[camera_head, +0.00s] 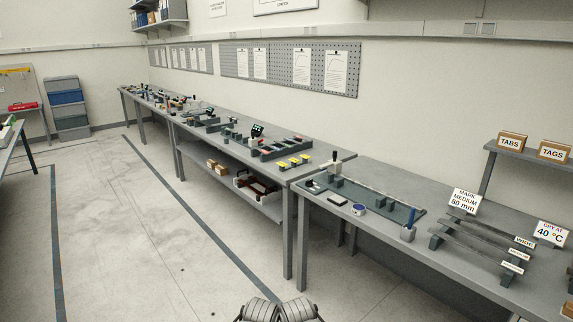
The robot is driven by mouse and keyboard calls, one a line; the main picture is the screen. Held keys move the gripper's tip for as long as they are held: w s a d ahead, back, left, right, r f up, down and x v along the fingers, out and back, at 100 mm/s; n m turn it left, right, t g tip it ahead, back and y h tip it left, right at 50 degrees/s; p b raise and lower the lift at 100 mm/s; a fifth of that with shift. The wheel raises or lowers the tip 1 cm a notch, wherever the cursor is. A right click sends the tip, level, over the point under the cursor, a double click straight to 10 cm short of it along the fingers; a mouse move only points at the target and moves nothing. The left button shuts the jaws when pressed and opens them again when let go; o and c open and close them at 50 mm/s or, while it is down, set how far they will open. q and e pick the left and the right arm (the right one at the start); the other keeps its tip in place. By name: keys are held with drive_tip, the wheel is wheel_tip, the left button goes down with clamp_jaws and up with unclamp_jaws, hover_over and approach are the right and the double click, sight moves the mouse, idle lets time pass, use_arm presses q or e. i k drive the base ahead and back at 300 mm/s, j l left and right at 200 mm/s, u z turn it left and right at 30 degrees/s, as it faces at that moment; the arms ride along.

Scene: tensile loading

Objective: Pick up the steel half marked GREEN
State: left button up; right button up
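I cannot make out a steel half marked GREEN. The far bench (225,138) carries many small parts, some with coloured patches, too small to identify. A dark tray (262,153) near its close end has compartments with red and dark pieces. Several yellow-topped pieces (293,162) stand beside it. Neither gripper can be made out. Grey ribbed parts at the bottom middle edge look like my own body, and no fingertips show there.
A shelf with TABS (511,141) and TAGS boxes is right. Floor at left is clear.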

sight(283, 144)
drive_tip(key=i+l, duration=0.15)
drive_tip(key=i, duration=1.05)
drive_tip(key=i+l, duration=0.15)
drive_tip(key=i, duration=1.1)
drive_tip(key=i+l+u, duration=0.15)
drive_tip(key=i, duration=0.25)
drive_tip(key=i+l+u, duration=0.1)
drive_tip(key=i, duration=0.35)
drive_tip(key=i+l, duration=0.2)
drive_tip(key=i, duration=0.25)
